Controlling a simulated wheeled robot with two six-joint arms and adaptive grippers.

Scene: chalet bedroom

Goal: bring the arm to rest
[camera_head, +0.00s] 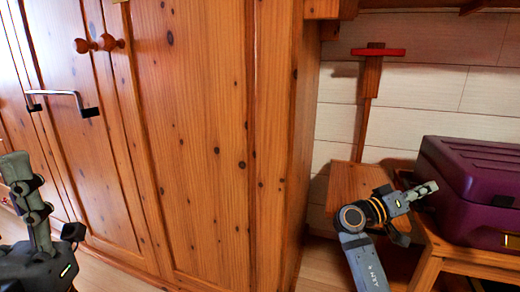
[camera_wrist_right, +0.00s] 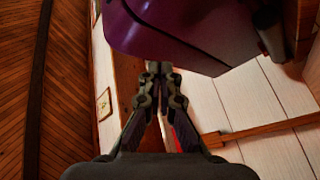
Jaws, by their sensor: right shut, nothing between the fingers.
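My right gripper (camera_head: 424,190) is shut and empty at the right of the head view, its fingers pointing right toward a purple case. In the right wrist view its fingertips (camera_wrist_right: 160,68) are together, with the purple case beyond them; I cannot tell how wide the gap to the case is. My left gripper (camera_head: 16,168) stands at the left edge of the head view, fingers pointing up in front of the wooden wardrobe. I see it side-on, so whether it is open or shut is unclear.
The purple case (camera_head: 470,185) rests on a wooden stand (camera_head: 465,262) at the right. A large pine wardrobe (camera_head: 205,140) with a metal handle (camera_head: 62,98) fills the left and middle.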

